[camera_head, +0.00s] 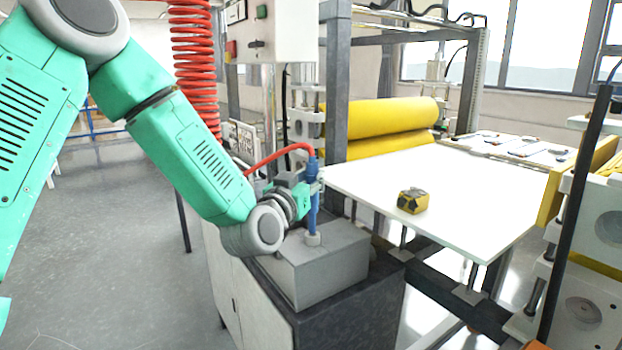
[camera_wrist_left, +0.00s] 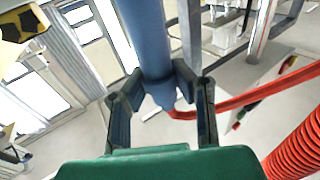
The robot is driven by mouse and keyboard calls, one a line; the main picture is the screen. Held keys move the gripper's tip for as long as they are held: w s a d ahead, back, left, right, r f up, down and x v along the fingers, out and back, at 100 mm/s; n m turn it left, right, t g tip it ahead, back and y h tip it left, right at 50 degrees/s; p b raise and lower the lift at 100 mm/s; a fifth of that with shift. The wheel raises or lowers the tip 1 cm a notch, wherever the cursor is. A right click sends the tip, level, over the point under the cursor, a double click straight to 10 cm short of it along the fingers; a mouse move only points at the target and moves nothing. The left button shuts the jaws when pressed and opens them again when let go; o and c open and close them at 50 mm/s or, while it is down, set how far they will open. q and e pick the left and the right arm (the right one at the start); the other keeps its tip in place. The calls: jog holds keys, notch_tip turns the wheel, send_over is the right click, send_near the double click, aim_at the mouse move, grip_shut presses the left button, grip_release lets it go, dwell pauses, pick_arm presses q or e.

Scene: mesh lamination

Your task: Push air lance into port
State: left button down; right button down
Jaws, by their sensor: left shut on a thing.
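The blue air lance (camera_head: 313,190) stands upright, with a red hose (camera_head: 280,154) curving from its top to the left. Its lower end meets a round light-grey port (camera_head: 313,239) on top of a grey box (camera_head: 330,262); how deep it sits cannot be told. My left gripper (camera_head: 314,187) is shut around the lance's upper part. In the left wrist view the lance (camera_wrist_left: 146,40) runs between the two dark fingers of my left gripper (camera_wrist_left: 165,85), and the red hose (camera_wrist_left: 225,106) shows behind it. My right gripper is not in view.
A white table (camera_head: 450,190) stands to the right with a yellow-and-black tape measure (camera_head: 412,200) on it. Yellow rollers (camera_head: 380,118) and a dark frame post (camera_head: 337,80) stand behind the box. A coiled red hose (camera_head: 194,60) hangs behind my left arm.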

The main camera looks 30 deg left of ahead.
aim_at(310, 214)
pick_arm(q)
jog(key=shift+f+b, duration=2.2)
jog(key=shift+f, duration=0.6)
jog(key=c, duration=1.3)
grip_release()
jog(key=shift+s, duration=0.3)
jog(key=s, duration=0.4)
jog(key=s+d, duration=0.1)
jog(key=s, duration=0.1)
jog(key=shift+f, duration=0.35)
jog(key=shift+s, duration=0.4)
jog(key=shift+f, duration=0.1)
